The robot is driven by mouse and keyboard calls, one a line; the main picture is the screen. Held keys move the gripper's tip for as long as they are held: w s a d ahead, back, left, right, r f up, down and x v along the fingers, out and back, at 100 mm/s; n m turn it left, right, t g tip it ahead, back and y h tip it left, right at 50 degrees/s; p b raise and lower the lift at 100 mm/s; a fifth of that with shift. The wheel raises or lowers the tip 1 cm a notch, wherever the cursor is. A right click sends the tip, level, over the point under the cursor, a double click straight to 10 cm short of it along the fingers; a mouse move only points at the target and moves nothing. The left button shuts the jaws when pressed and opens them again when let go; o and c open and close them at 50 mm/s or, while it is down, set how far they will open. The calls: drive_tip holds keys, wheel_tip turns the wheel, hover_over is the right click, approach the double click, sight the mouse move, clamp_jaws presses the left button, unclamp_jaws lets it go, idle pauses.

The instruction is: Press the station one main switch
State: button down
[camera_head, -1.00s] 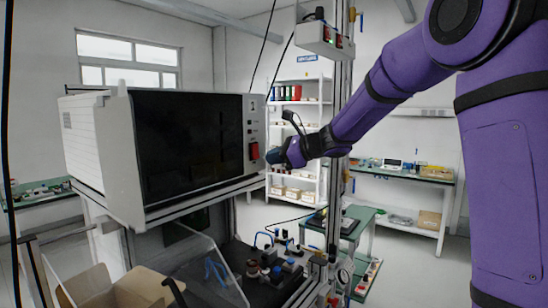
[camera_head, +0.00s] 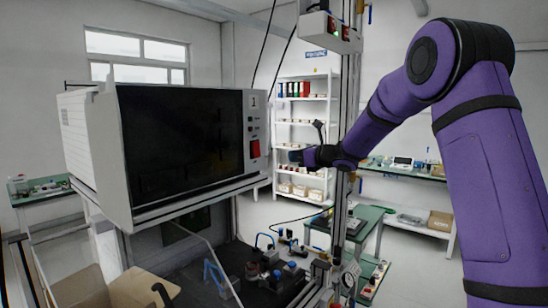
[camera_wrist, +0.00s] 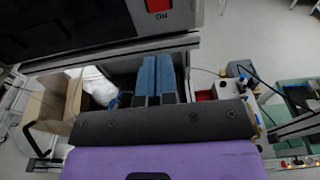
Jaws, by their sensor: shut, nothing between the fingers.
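The red main switch (camera_head: 254,149) sits on the right strip of the front panel of a grey test cabinet (camera_head: 180,207), beside a dark screen. The switch also shows at the top edge of the wrist view (camera_wrist: 158,5), with an upside-down "ON" label below it. I cannot tell its position. My gripper (camera_head: 293,157) is to the right of the switch in the head view, apart from the panel. In the wrist view its two blue fingers (camera_wrist: 156,62) are together and empty, pointing toward the cabinet's lower edge.
A metal post (camera_head: 344,110) with a control box (camera_head: 330,32) stands close by my forearm. Below the cabinet, a dark work surface holds small fixtures (camera_head: 270,265). A cardboard box (camera_head: 143,288) stands front left. Shelves (camera_head: 303,130) and a green bench (camera_head: 400,170) are farther back.

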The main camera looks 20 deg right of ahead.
sight(258, 156)
drive_tip(key=x, duration=1.3)
drive_tip(key=shift+w+a, duration=0.25)
drive_tip(key=shift+w, duration=0.05)
